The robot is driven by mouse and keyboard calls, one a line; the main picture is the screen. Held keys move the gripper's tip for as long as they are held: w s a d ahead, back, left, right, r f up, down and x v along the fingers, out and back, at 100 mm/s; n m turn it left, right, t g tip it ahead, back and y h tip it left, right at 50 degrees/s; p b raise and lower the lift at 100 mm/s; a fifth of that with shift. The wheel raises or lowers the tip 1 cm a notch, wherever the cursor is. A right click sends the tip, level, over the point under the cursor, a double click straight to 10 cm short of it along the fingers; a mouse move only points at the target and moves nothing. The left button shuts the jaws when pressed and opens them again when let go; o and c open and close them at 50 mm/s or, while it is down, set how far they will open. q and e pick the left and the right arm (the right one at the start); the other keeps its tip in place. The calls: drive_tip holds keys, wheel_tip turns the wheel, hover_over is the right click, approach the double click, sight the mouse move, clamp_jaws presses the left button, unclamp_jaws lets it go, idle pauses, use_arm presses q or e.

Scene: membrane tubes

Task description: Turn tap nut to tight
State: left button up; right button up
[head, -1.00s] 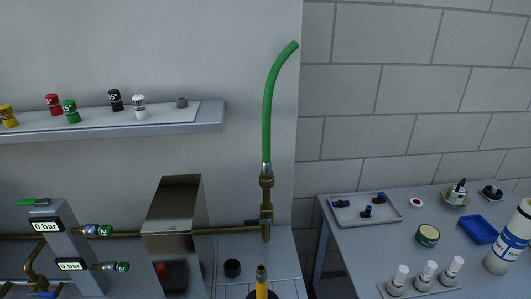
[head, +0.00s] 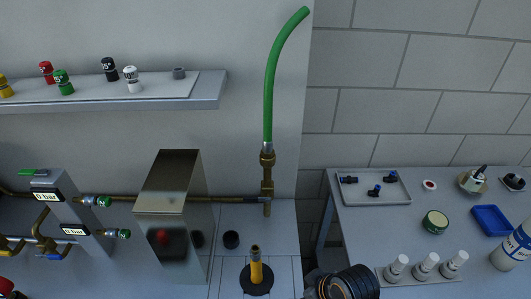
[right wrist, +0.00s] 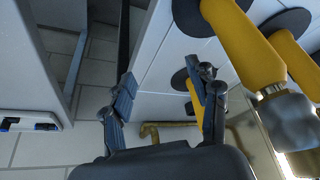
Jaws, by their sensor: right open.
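A brass fitting with nuts (head: 267,165) stands upright at the right end of the brass pipe, with a green hose (head: 269,90) rising from its top. In front of it a yellow post with a brass tip (head: 256,268) stands on a round black base. I cannot tell for sure which nut is the tap nut. My right gripper (right wrist: 165,92) is open and empty in the right wrist view, its right finger overlapping a yellow post there. A larger yellow post with a grey metal end (right wrist: 288,118) is to its right. My left gripper is not in view.
Gauges reading 0 bar (head: 47,196) are further left. A shelf (head: 150,105) holds coloured caps. The right table carries a tray (head: 374,199), bottles and a blue dish (head: 491,221).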

drive_tip(key=w+a+r+n+y, duration=0.2)
drive_tip(key=w+a+r+n, duration=0.45)
drive_tip(key=r, duration=0.25)
drive_tip(key=n+h, duration=0.6)
drive_tip(key=n, duration=1.2)
approach(266, 154)
drive_tip(key=shift+t, duration=0.3)
drive_tip(key=p+x, duration=0.5)
drive_tip(key=x, duration=0.5)
drive_tip(key=shift+s+f, duration=0.1)
drive_tip(key=shift+s, duration=0.1)
drive_tip(key=shift+w+f+p, duration=0.15)
drive_tip(key=shift+f+p, duration=0.15)
drive_tip(key=shift+f, duration=0.15)
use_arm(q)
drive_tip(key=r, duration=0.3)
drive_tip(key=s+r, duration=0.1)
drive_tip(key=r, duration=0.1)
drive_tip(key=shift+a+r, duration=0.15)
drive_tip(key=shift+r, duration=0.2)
use_arm(e)
drive_tip(key=shift+c, duration=0.5)
drive_tip(key=c, duration=1.1)
